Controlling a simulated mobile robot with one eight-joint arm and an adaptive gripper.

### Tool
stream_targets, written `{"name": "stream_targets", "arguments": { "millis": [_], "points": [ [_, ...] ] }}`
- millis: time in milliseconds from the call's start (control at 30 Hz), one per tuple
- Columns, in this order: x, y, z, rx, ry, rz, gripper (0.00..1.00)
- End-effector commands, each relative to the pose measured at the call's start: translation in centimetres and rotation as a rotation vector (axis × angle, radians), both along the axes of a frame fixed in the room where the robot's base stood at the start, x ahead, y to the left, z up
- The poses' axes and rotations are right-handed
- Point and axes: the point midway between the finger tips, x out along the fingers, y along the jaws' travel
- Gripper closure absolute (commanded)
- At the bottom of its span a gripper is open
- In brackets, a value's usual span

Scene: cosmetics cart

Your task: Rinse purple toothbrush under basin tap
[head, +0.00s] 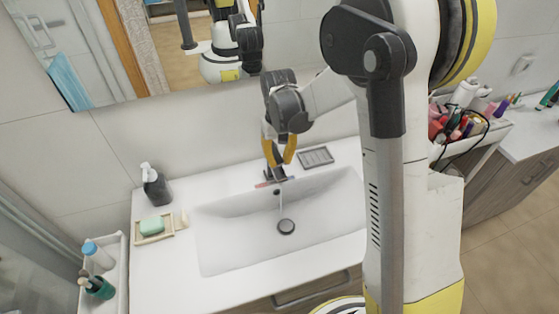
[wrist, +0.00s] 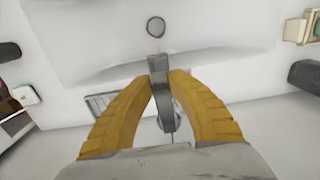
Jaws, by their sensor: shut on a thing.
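The dark basin tap (head: 273,170) stands at the back of the white basin (head: 235,225). My gripper (head: 279,163) comes down over it from above, its yellow fingers on either side of the tap's upper part. In the wrist view the grey tap (wrist: 160,85) lies between the fingertips (wrist: 160,78), which close on it. A thin purple-pink toothbrush (head: 263,184) shows crosswise low by the tap, below the fingertips; its middle is hidden, and I cannot tell what supports it. I cannot make it out in the wrist view. A thin pale line like water runs from the tap toward the drain (head: 286,227).
A grey soap tray (head: 316,156) lies right of the tap. A dark pump bottle (head: 157,188) and a dish with green soap (head: 152,226) stand at left. A cart (head: 497,127) with cosmetics is at right. The basin bowl is clear.

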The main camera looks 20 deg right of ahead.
Motion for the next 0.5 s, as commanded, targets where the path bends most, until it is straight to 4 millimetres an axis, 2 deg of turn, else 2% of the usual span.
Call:
{"name": "stream_targets", "arguments": {
  "millis": [200, 467, 500],
  "points": [
    [0.4, 0.0, 1.1, 0.000, 0.138, 0.000, 1.00],
    [0.3, 0.0, 1.3, 0.000, 0.147, 0.000, 1.00],
    [0.3, 0.0, 1.3, 0.000, 0.147, 0.000, 0.76]
  ]
}}
